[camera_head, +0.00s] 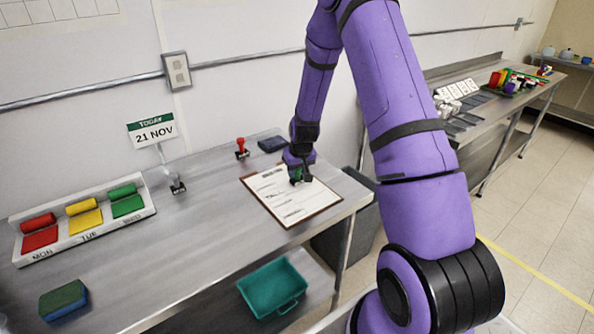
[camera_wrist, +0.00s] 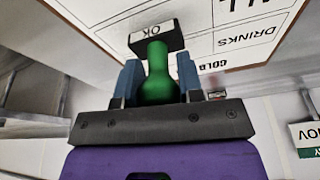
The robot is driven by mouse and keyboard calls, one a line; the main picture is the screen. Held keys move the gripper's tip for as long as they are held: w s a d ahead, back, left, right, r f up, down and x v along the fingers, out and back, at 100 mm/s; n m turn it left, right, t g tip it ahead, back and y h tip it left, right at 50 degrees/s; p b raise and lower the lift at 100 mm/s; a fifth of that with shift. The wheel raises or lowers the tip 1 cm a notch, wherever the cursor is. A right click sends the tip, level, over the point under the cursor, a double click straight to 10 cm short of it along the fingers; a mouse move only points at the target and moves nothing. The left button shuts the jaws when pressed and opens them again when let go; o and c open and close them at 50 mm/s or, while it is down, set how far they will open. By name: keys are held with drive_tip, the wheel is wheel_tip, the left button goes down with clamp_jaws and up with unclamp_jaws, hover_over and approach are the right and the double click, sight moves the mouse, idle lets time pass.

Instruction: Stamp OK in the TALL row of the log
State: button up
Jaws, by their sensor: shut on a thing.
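The log (camera_head: 270,190) is a white sheet on a brown clipboard, lying near the right end of the steel counter. My gripper (camera_head: 299,172) is over the upper right part of the log. In the wrist view my gripper (camera_wrist: 160,78) is shut on the green handle of the OK stamp (camera_wrist: 157,34), whose dark block bears a white OK label. The log (camera_wrist: 233,42) lies beyond the block there, with DRINKS and COLD readable and a large row word cut to its last letters. I cannot tell whether the stamp touches the paper.
A red-handled stamp (camera_head: 241,146) and a dark blue pad (camera_head: 272,144) stand behind the log. A date sign (camera_head: 154,131) reads 21 NOV. A MON, TUE, WED tray (camera_head: 90,232) and a green-blue sponge (camera_head: 63,299) are left. A teal bin (camera_head: 273,287) is below the counter.

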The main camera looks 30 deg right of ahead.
drive_tip(key=shift+f, duration=0.55)
idle(1.5)
drive_tip(key=shift+s, duration=0.1)
drive_tip(key=shift+r, duration=3.55)
drive_tip(key=shift+a, duration=0.1)
